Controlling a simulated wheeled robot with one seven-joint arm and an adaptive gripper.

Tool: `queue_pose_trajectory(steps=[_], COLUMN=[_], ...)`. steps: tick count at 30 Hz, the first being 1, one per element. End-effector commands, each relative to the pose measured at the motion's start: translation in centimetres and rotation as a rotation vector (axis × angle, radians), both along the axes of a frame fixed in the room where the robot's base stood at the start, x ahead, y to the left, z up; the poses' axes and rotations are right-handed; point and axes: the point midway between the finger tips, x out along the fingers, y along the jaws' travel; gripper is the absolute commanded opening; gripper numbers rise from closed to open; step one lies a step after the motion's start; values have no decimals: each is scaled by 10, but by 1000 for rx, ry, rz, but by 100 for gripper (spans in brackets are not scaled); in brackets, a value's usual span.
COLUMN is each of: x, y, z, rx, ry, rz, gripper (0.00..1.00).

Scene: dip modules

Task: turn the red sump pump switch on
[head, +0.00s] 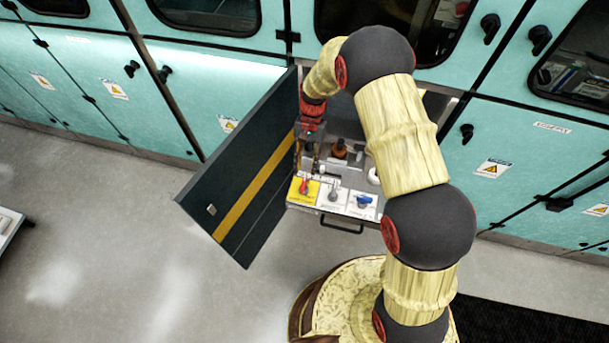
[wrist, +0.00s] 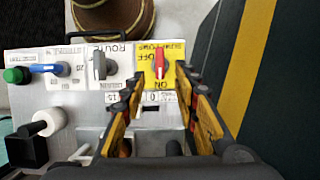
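The red sump pump switch (wrist: 158,62) is a small lever on a yellow plate marked OFF and ON, at the top middle of the wrist view. In the head view the red switch (head: 304,186) is at the left of the panel's front row. My gripper (wrist: 160,74) is open, its two yellow-and-black fingers reaching toward the plate with the tips on either side of the switch. Nothing is clearly gripped, and contact with the lever cannot be told. In the head view my gripper is small and partly hidden by the arm, above the panel's left side.
A grey switch (wrist: 99,65) and a blue lever (wrist: 50,68) sit beside the yellow plate, with a green button (wrist: 16,75) beyond. A white knob (wrist: 51,121) stands behind them. An open dark door with a yellow stripe (head: 243,205) stands close to the left of the panel.

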Motion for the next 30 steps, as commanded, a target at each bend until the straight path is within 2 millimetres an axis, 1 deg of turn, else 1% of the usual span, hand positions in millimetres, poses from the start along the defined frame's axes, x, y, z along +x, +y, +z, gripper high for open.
queue_pose_trajectory(steps=[1,3,6,10,15,30], x=[5,9,14,17,18,18], y=[-1,-3,-5,-6,-6,-6], z=[10,21,33,42,46,46], rx=[0,0,0,0,0,3], ry=[-3,-3,-2,0,0,-1], rz=[0,-1,-1,-1,-1,8], gripper=[30,30,30,30,30,30])
